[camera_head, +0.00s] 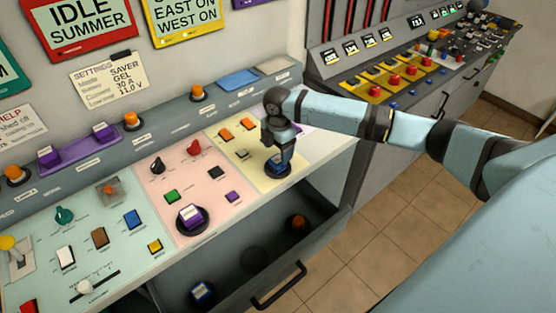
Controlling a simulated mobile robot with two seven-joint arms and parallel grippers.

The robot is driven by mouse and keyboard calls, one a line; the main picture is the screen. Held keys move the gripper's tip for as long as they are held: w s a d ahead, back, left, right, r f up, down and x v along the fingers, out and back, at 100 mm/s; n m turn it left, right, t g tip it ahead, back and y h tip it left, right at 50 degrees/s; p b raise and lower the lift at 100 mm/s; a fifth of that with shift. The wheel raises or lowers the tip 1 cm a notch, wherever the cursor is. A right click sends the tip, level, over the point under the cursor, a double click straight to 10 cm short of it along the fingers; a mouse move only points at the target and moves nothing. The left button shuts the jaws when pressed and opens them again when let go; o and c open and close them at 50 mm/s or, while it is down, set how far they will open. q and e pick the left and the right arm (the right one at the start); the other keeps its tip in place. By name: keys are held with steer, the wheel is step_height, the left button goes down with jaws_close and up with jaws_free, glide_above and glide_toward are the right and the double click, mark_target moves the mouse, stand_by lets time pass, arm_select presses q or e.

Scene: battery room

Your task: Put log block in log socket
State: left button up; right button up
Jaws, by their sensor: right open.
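My right gripper (279,152) points down over the yellow panel, its jaws open around or just above a blue block. That blue block (285,165) sits in a round dark socket (278,175) and is partly hidden by the gripper. A purple block with a white top (189,213) stands in another round dark socket (203,227) on the pink panel. Another blue block with a light top (202,291) lies in the open drawer. The labels are too small to read, so I cannot tell which block or socket is the log one. My left gripper is not in view.
The drawer (330,240) is pulled out below the console, its handle (278,286) sticking out in front. Switches and buttons crowd the panels. A purple holder (75,148) lies on the back ledge. A second console (400,75) stands right.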

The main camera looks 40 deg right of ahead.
mark_target(278, 159)
step_height(278, 159, up, 6)
steer(key=shift+w, duration=0.15)
stand_by(0.6)
